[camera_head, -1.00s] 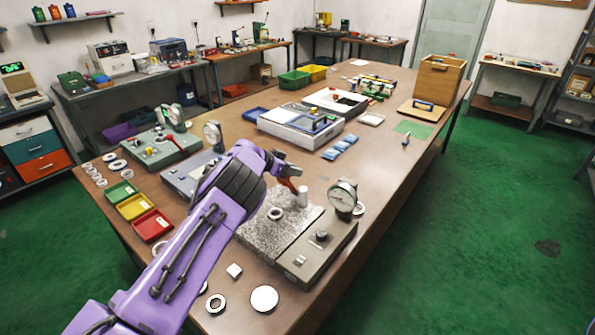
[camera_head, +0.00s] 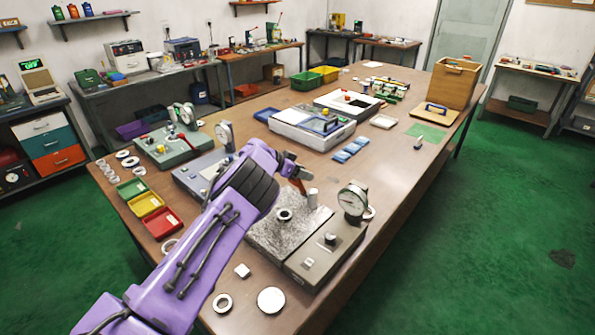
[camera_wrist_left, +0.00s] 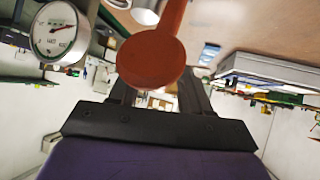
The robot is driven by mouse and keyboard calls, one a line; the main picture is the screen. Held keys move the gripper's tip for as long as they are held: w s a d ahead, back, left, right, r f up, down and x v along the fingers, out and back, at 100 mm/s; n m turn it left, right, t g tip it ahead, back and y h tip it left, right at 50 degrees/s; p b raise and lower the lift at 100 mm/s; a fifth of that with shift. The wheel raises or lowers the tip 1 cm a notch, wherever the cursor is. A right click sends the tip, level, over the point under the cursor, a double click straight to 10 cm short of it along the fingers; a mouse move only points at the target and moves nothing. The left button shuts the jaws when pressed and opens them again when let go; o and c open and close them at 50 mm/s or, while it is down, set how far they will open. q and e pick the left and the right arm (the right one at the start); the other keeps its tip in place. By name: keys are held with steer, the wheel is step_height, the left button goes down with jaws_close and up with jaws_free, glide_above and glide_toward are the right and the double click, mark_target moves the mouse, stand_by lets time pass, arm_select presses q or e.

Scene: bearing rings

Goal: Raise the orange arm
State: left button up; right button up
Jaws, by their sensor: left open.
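The orange arm (camera_head: 298,186) shows as a short orange-red piece just below my left gripper (camera_head: 291,169), above the speckled plate (camera_head: 262,232) in the head view. In the left wrist view the orange arm (camera_wrist_left: 151,58) is large, with a round end in front of my left gripper (camera_wrist_left: 157,95). The jaws are open, one on either side of this end as seen. Contact cannot be told. A dial gauge (camera_head: 352,199) stands at the plate's right, and a dark ring (camera_head: 284,214) lies on the plate. My right gripper is out of view.
A short grey cylinder (camera_head: 312,197) stands close to the orange arm. Green, yellow and red trays (camera_head: 160,223) lie left of my arm. A white disc (camera_head: 271,300) and a ring (camera_head: 222,303) lie near the front edge. The table's right side is mostly clear.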

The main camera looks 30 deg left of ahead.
arm_select(q)
steer(key=b+v, duration=0.2)
steer(key=v, duration=0.7)
steer(key=shift+s+a+r, duration=0.2)
steer(key=shift+s+a, duration=0.05)
steer(key=shift+a, duration=0.05)
stand_by(0.6)
